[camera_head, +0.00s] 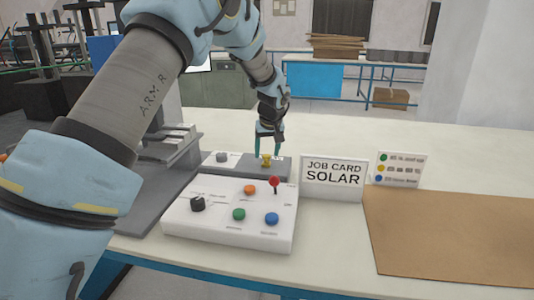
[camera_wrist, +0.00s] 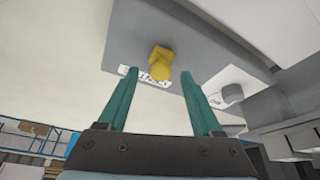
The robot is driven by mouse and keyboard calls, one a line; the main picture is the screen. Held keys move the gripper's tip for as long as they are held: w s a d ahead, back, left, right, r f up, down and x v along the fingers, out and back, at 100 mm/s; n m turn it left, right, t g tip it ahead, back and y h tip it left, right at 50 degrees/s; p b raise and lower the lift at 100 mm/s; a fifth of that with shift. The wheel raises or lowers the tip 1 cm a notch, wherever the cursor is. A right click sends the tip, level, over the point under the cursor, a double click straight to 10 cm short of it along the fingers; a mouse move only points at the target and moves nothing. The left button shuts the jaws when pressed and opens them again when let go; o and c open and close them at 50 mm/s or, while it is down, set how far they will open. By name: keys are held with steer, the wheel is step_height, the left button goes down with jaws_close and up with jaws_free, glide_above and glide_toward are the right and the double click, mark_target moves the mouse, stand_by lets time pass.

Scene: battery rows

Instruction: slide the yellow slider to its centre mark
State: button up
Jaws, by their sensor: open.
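The yellow slider (camera_head: 266,160) stands on a grey block at the back of the white control box. In the wrist view the yellow slider (camera_wrist: 161,62) shows just beyond the fingertips, near the middle, with a white marked label (camera_wrist: 148,78) beside it. The label's marks are too small to read, so I cannot tell where the centre mark is. My gripper (camera_head: 270,152) points down over the slider with its green fingers apart. In the wrist view my gripper (camera_wrist: 160,75) is open and empty, and the slider lies between the lines of its fingers.
The white control box (camera_head: 181,225) carries a red-topped lever (camera_head: 274,183), a black knob (camera_head: 198,203) and orange, green and blue buttons. A job card sign (camera_head: 334,178) reading SOLAR stands to the right, beside a small colour legend (camera_head: 399,168). A brown mat (camera_head: 460,235) lies at right.

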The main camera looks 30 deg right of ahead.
steer(key=b+v, duration=0.2)
steer(key=v, duration=0.8)
steer(key=a+f+n+g+y, duration=0.1)
steer(key=a+f+g, duration=0.15)
steer(key=a, duration=2.25)
steer(key=s+a+f, duration=0.2)
steer(key=s+a, duration=0.4)
steer(key=a, duration=0.4)
steer(key=s+a+f+n, duration=0.1)
steer(key=s+a+f, duration=0.2)
steer(key=s+a, duration=0.4)
steer(key=a, duration=0.3)
steer(key=shift+s, duration=0.3)
steer(key=shift+a+f, duration=0.1)
steer(key=shift+c, duration=0.4)
